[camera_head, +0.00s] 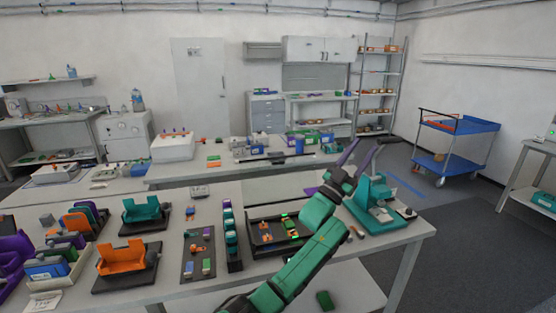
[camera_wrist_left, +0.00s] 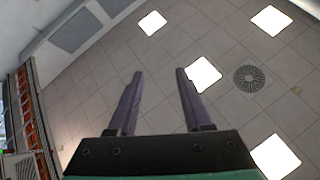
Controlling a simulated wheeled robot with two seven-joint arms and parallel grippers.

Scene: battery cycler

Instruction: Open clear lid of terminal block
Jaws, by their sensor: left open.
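My left gripper (camera_head: 366,143) is open and empty, raised over the right part of the near bench. In the left wrist view its two purple fingers (camera_wrist_left: 159,74) stand apart, with only ceiling between and beyond them. A narrow dark strip with teal blocks (camera_head: 232,236) stands on the bench left of my arm; I cannot tell whether it is the terminal block. No clear lid can be made out. A dark tray (camera_head: 262,252) with small orange and green parts lies beside the strip, partly hidden by my arm. My right gripper is not in view.
A teal device (camera_head: 386,213) stands at the bench's right end, behind my left wrist. Teal (camera_head: 143,213) and orange (camera_head: 128,260) cradles and a dark board with small parts (camera_head: 198,254) sit on the left. A blue cart (camera_head: 457,140) stands on the floor beyond.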

